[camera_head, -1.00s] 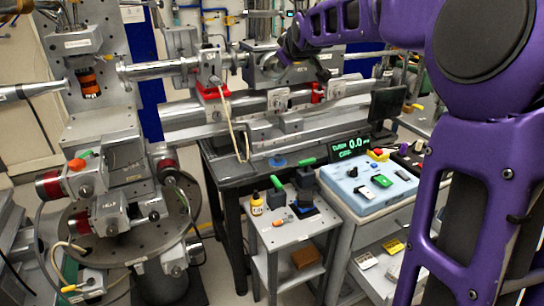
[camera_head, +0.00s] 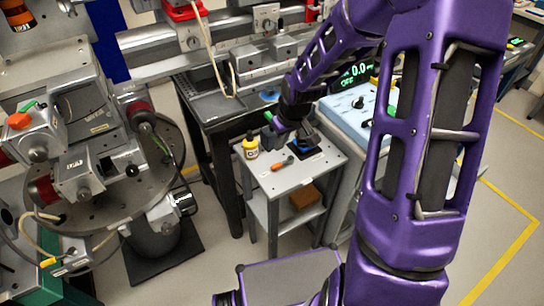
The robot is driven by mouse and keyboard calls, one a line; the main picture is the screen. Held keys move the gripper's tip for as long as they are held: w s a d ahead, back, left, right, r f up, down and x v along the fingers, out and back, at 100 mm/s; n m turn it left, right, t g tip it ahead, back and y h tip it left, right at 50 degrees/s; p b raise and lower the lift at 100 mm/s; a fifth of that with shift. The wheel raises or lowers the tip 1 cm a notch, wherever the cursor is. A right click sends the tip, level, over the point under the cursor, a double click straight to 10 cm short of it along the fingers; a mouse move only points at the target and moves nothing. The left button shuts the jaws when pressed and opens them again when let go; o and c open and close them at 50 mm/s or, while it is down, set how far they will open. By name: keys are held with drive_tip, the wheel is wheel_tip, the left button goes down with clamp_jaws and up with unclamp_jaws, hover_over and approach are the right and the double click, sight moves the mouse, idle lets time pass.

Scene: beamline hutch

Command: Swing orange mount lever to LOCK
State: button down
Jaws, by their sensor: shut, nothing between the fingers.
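I cannot tell which orange part is the mount lever, and no LOCK marking is legible. My gripper (camera_head: 280,124) is shut and empty, low over the block; its fingertips are hard to make out, and contact cannot be judged.
A pale blue control box (camera_head: 343,108) is behind my arm at the right. Rails and carriages run across the back. Floor at the right is open.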

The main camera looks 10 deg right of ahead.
sight(272, 164)
drive_tip(key=b+x, duration=0.2)
drive_tip(key=x, duration=0.8)
drive_tip(key=shift+b, duration=0.35)
